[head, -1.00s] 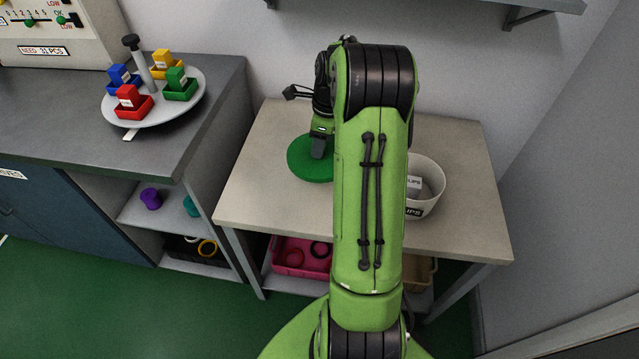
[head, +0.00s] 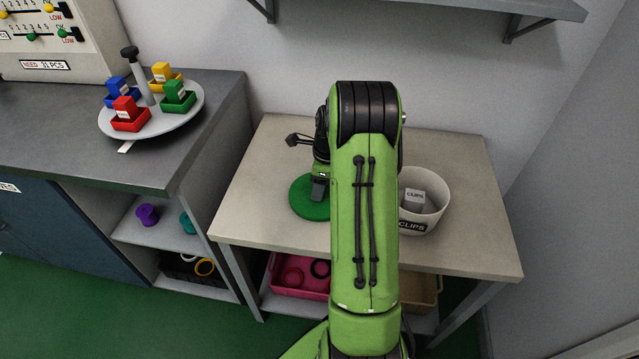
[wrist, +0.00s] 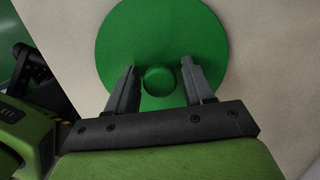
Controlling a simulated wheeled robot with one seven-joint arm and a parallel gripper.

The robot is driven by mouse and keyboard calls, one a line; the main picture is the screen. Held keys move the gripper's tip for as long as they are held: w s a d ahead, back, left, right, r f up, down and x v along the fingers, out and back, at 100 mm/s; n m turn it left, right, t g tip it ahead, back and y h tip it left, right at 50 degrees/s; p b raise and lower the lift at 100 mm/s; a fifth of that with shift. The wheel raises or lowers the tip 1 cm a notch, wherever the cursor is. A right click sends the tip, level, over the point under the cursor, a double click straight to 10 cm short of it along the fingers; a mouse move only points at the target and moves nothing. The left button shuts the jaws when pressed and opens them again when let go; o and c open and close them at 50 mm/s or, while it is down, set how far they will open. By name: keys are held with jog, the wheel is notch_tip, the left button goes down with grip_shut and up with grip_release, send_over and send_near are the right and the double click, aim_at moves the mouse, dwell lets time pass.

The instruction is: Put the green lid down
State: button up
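The green lid (head: 309,203) is a round flat disc with a small round knob. In the head view it appears to lie flat on the beige table (head: 260,190), left of my forearm, which hides its right part. The lid (wrist: 115,35) fills the upper middle of the wrist view. My gripper (wrist: 159,70) is directly over it, its two fingers on either side of the knob (wrist: 158,78). A narrow green gap shows between each finger and the knob, so the gripper looks open and not clamped. In the head view, the gripper (head: 319,190) is partly hidden.
A white bin (head: 428,222) labelled CLIPS, holding a white box (head: 414,200), stands right of my forearm. A grey counter (head: 60,130) with a turntable (head: 160,122) of coloured blocks is at the left. A pink tray (head: 300,278) sits below the table. A shelf (head: 400,8) is above.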

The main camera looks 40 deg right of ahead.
aim_at(326, 194)
jog(key=shift+o, duration=0.3)
notch_tip(326, 194, up, 12)
jog(key=s+d+p, duration=0.1)
jog(key=p, duration=0.3)
jog(key=a+r+n, duration=0.6)
jog(key=a+r, duration=0.1)
jog(key=a, duration=0.1)
jog(key=s+a+r+n+t+h, duration=0.1)
jog(key=s+a+r+n, duration=0.2)
jog(key=a+n, duration=0.15)
jog(key=s+a+r+n+t+h, duration=0.1)
jog(key=s+a+r+n, duration=0.15)
jog(key=a, duration=0.25)
jog(key=s+a+n+t, duration=0.1)
jog(key=s+a+n, duration=0.4)
jog(key=s+n, duration=0.1)
jog(key=s+a+n+t+y, duration=0.1)
jog(key=s+a+n, duration=0.3)
jog(key=s+n, duration=0.3)
jog(key=shift+s+a+n, duration=0.3)
jog(key=shift+a+n, duration=0.05)
jog(key=shift+n, duration=0.85)
